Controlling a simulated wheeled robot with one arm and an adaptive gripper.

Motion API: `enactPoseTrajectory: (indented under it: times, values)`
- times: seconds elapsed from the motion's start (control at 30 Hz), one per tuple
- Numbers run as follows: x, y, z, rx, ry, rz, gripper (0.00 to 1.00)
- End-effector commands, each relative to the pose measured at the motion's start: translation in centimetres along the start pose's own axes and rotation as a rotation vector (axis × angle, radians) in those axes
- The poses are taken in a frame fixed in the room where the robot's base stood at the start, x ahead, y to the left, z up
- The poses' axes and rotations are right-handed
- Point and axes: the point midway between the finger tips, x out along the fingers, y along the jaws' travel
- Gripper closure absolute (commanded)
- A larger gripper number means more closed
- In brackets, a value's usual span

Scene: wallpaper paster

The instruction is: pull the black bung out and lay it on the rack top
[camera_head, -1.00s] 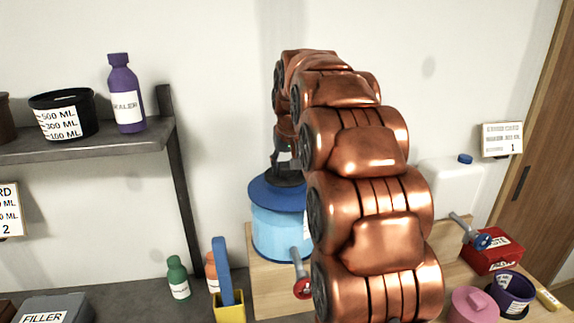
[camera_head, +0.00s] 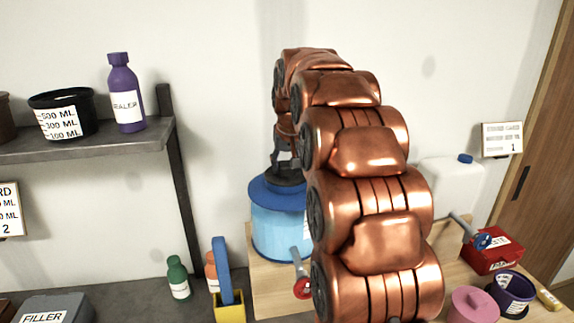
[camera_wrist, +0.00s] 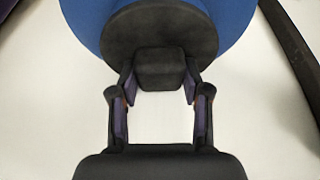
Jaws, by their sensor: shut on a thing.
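The black bung (camera_head: 286,179) is at the top of the light-blue drum with a blue lid (camera_head: 262,190). In the wrist view the bung (camera_wrist: 160,28) is a round black disc with a block-shaped grip, seen against the blue lid (camera_wrist: 236,20). My gripper (camera_head: 285,160) points down at it from above. In the wrist view the two fingers of my gripper (camera_wrist: 160,72) are closed on the sides of the grip. Whether the bung is still seated in the lid cannot be told. The wooden rack (camera_head: 265,290) bears the drum; my arm hides much of it.
A white jug (camera_head: 450,190) with a blue cap stands on the right. A red box (camera_head: 492,252), a pink pot (camera_head: 473,307) and a purple tub (camera_head: 513,290) are at lower right. Taps (camera_head: 302,285) stick out in front. A dark shelf (camera_head: 90,140) with containers is at left.

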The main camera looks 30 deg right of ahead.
Motion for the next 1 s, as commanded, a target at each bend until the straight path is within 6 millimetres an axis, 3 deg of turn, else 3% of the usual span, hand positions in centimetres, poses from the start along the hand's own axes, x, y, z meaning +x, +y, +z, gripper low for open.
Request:
enactPoseTrajectory:
  times: [1.0]
  values:
    - [-3.0,0.0,-1.2,0.0,0.001,0.0,0.95]
